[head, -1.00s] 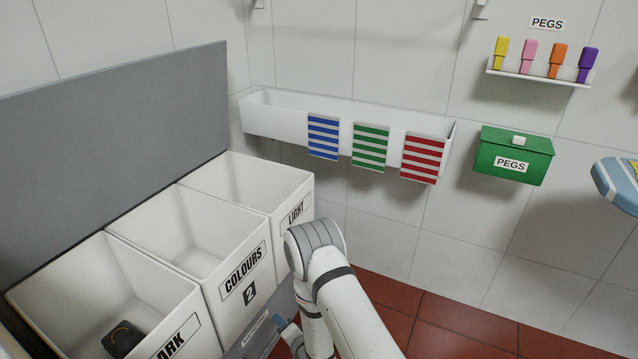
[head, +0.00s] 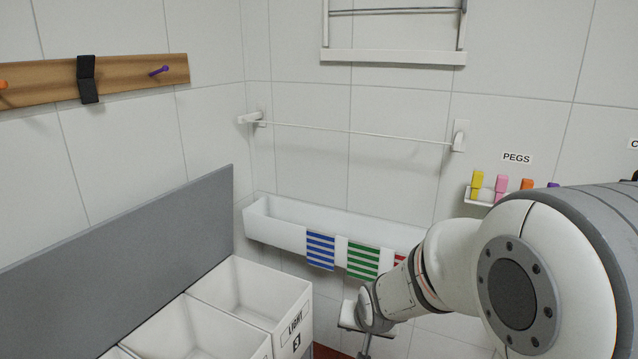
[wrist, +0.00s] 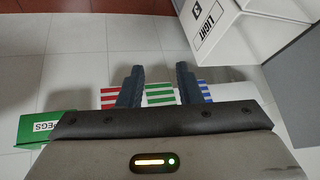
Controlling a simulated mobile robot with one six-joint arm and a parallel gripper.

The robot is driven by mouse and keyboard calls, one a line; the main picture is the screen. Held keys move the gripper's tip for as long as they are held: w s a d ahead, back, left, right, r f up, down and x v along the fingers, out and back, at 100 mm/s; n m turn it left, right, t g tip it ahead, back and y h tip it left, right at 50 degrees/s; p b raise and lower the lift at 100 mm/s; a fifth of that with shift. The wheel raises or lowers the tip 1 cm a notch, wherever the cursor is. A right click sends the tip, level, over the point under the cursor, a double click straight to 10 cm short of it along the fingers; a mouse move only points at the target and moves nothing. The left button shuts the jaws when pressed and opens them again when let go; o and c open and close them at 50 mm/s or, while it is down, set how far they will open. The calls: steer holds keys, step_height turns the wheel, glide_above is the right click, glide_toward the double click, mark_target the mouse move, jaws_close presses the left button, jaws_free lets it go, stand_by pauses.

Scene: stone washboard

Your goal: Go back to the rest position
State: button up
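My gripper (wrist: 160,82) shows in the wrist view with its two dark fingers apart and nothing between them. In the head view my arm crosses the lower right, and the gripper end is small and partly cut off at the bottom. Behind the fingers in the wrist view are the striped cloths: red (wrist: 108,98), green (wrist: 159,94) and blue (wrist: 204,90). In the head view the blue cloth (head: 320,250) and green cloth (head: 363,262) hang over the white trough (head: 275,228). My arm hides most of the red cloth (head: 399,261).
White bins, one marked LIGHT (head: 262,300), stand lower left before a grey panel (head: 120,260). A peg shelf (head: 478,197) is partly behind my arm. A rail (head: 350,131), wall rack (head: 393,57) and wooden hook board (head: 125,76) are above.

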steer(key=s+d+r+n+g+p, duration=0.1)
steer(key=s+d+r+g+p, duration=0.1)
steer(key=s+r, duration=0.7)
steer(key=s+d+r+n+g+p, duration=0.1)
steer(key=s+d+r+p, duration=0.3)
steer(key=s+r, duration=0.5)
steer(key=shift+s+r+g+h+p, duration=0.3)
steer(key=shift+s+g+h+p, duration=0.1)
steer(key=shift+s+p, duration=0.7)
steer(key=shift+w, duration=0.15)
